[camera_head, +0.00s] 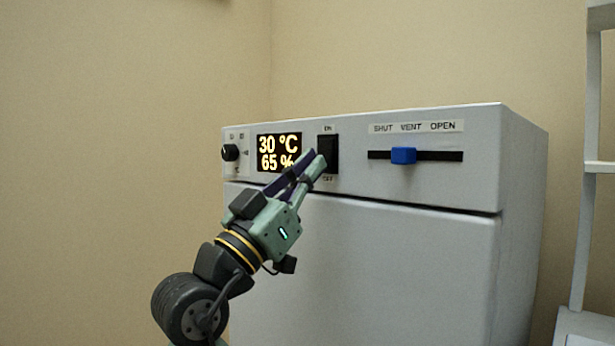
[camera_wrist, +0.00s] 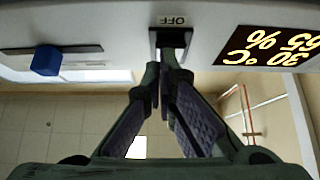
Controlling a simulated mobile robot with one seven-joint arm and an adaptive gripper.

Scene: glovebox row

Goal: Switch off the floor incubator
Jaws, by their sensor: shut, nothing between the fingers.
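The floor incubator (camera_head: 370,260) is a pale grey cabinet with a control strip along its top front. Its lit display (camera_head: 279,152) reads 30 °C and 65 %. The black rocker switch (camera_head: 328,152) sits right of the display, with ON above and OFF below.
A blue slider (camera_head: 403,156) sits in a black slot under SHUT, VENT and OPEN, nearest VENT. A small black knob (camera_head: 231,152) is left of the display. A white rack (camera_head: 590,180) stands at the right. Bare wall lies behind.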

